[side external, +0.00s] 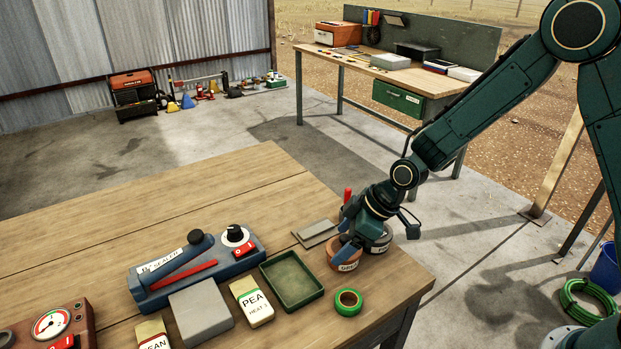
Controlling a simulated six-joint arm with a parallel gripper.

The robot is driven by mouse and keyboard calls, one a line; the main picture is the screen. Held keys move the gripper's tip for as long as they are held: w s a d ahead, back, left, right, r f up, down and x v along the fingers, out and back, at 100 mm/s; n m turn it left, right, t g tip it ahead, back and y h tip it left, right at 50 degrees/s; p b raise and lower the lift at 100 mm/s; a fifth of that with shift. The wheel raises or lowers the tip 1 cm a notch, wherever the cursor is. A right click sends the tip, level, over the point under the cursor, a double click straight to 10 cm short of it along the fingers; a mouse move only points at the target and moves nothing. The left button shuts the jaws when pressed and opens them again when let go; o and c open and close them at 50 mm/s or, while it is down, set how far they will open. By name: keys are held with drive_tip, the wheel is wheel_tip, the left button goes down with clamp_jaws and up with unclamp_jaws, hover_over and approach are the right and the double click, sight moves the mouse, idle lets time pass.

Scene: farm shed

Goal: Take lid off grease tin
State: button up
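The grease tin (343,264) is a small orange-brown round tin with a pale label, partly readable as "GRE", near the table's right end. My gripper (362,239) is low over it, pointing down, with a blue-grey finger part against or just in front of the tin's top. The gripper and wrist hide much of the tin's upper side, so I cannot tell how the lid sits or whether the fingers touch it. A second, dark tin (380,246) with a pale label stands right beside it, partly under the gripper.
On the wooden table (190,200) are a blue sealer (195,268), a green tray (291,281), a green tape roll (348,301), a grey block (201,311), a seed packet (252,303) and a flat grey plate (315,232). The table's left back is clear.

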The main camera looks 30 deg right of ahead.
sight(345, 237)
drive_tip(key=c, duration=0.6)
drive_tip(key=shift+o, duration=0.2)
drive_tip(key=shift+r, duration=0.15)
wheel_tip(345, 237, up, 20)
idle(0.4)
idle(0.4)
